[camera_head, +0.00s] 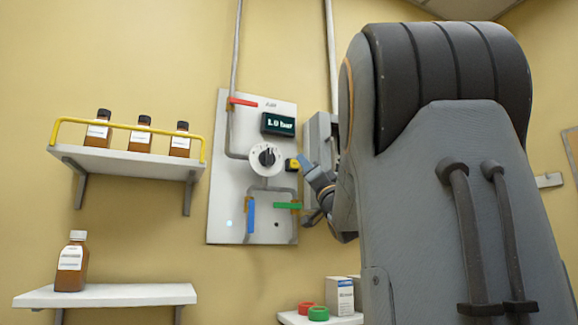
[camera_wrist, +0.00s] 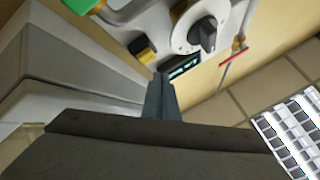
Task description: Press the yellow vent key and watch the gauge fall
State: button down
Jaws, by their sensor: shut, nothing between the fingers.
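The yellow vent key (camera_head: 292,164) is on a pale wall panel (camera_head: 225,190), right of a white dial with a black knob (camera_head: 267,156). It also shows in the wrist view (camera_wrist: 145,50). The gauge display (camera_head: 278,124) above it reads about 1.0 bar; its edge shows in the wrist view (camera_wrist: 184,67). My gripper (camera_head: 304,163) is shut and empty, its tips just right of the yellow key. In the wrist view my gripper (camera_wrist: 160,77) points at the panel close to the key. I cannot tell whether it touches the key.
The panel also has a red handle (camera_head: 243,102), a blue handle (camera_head: 251,216) and a green handle (camera_head: 288,206). A grey box (camera_head: 318,135) stands out from the wall at right. A shelf with brown bottles (camera_head: 130,160) hangs at left.

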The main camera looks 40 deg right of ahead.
aim_at(294, 164)
jog(key=shift+w+d, duration=0.1)
jog(key=shift+w, duration=0.55)
jog(key=shift+w, duration=0.15)
dwell(1.5)
jog(key=shift+w, duration=0.2)
jog(key=shift+w+r, duration=0.2)
jog(key=shift+r, duration=0.2)
dwell(1.8)
jog(key=shift+f, duration=0.15)
